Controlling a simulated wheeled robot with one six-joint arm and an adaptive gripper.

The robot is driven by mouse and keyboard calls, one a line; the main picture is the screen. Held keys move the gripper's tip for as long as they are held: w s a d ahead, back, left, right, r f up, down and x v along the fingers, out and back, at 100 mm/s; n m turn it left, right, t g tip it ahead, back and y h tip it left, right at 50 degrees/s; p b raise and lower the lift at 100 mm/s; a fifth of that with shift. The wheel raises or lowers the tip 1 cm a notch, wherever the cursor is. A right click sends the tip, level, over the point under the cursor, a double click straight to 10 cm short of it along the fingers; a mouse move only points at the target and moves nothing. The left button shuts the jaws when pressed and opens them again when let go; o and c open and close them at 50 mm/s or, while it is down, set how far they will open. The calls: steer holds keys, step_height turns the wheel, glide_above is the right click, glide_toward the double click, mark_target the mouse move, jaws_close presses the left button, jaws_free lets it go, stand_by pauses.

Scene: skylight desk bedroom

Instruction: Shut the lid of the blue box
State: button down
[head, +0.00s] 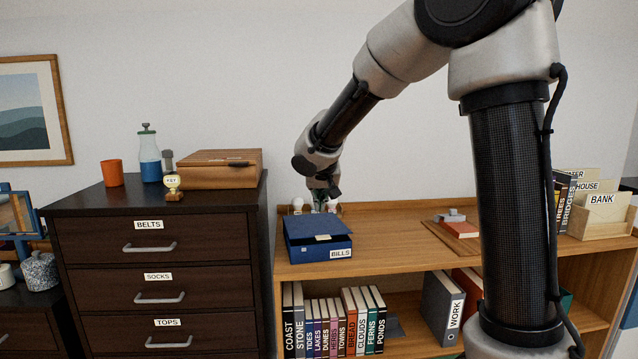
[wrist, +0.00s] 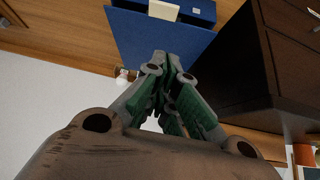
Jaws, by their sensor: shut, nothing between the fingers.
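The blue box (head: 310,254) stands on the left end of the wooden shelf top, with a BILLS label on its front. Its lid (head: 308,227) lies over the box with a pale tab at its front edge. In the wrist view the lid (wrist: 135,38) fills the upper middle. My gripper (head: 322,205) is behind and above the lid's back edge, its fingertips partly hidden in the head view. In the wrist view my gripper (wrist: 172,62) is shut and empty, its tips over the lid; contact is unclear.
A dark dresser (head: 160,245) stands close left of the box, with a wooden case (head: 215,170) on top. Small white items (head: 297,204) sit behind the box. A wooden board (head: 450,237) lies to the right, with clear shelf top between.

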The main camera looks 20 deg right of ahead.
steer(key=shift+s+a+f, duration=0.1)
steer(key=shift+s+f, duration=0.2)
steer(key=shift+f, duration=0.35)
steer(key=shift+s+f, duration=0.3)
steer(key=shift+f, duration=0.35)
